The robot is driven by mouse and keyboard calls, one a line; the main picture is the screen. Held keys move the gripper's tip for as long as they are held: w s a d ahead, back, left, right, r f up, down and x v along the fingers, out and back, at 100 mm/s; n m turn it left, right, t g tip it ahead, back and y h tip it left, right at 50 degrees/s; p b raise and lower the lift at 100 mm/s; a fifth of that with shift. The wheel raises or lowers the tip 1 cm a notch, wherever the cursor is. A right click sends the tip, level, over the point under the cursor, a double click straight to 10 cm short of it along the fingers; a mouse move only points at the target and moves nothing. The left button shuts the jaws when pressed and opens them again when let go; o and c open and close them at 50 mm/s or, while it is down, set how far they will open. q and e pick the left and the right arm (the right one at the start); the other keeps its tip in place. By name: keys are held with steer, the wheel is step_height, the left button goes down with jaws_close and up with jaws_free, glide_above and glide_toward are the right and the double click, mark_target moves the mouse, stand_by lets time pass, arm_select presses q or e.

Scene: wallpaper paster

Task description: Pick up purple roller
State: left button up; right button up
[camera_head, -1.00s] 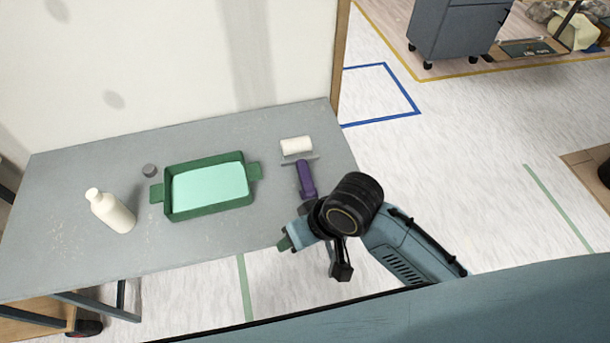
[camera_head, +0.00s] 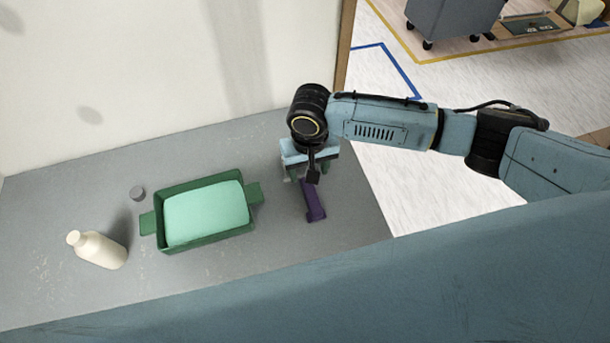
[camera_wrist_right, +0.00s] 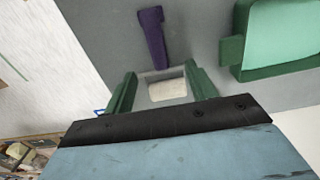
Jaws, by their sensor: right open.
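The purple roller (camera_head: 314,201) lies on the grey table, its purple handle toward the front edge. In the head view its white head is hidden behind my right gripper (camera_head: 303,172). In the right wrist view the purple handle (camera_wrist_right: 153,38) points away from the gripper, and the white roller head (camera_wrist_right: 167,90) shows between the two green fingers of my right gripper (camera_wrist_right: 158,90). The fingers are open and apart, above the roller's head end. I cannot tell whether they touch it. My left gripper is not in view.
The grey table (camera_head: 60,205) holds a green tray (camera_head: 160,240) with a pale green fill, left of the roller. A wall (camera_head: 150,70) stands behind the table.

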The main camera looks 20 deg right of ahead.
mark_target(311, 193)
step_height(311, 193, down, 8)
steer(key=shift+s+r+b, duration=0.15)
steer(key=shift+b, duration=0.35)
steer(key=shift+f, duration=0.2)
steer(key=f, duration=0.4)
steer(key=shift+d+f+b, duration=0.15)
steer(key=shift+d+b, duration=0.2)
steer(key=shift+b, duration=0.05)
steer(key=shift+f, duration=0.35)
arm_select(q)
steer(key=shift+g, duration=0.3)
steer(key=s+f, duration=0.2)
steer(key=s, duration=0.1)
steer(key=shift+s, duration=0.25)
arm_select(e)
steer(key=c, duration=1.2)
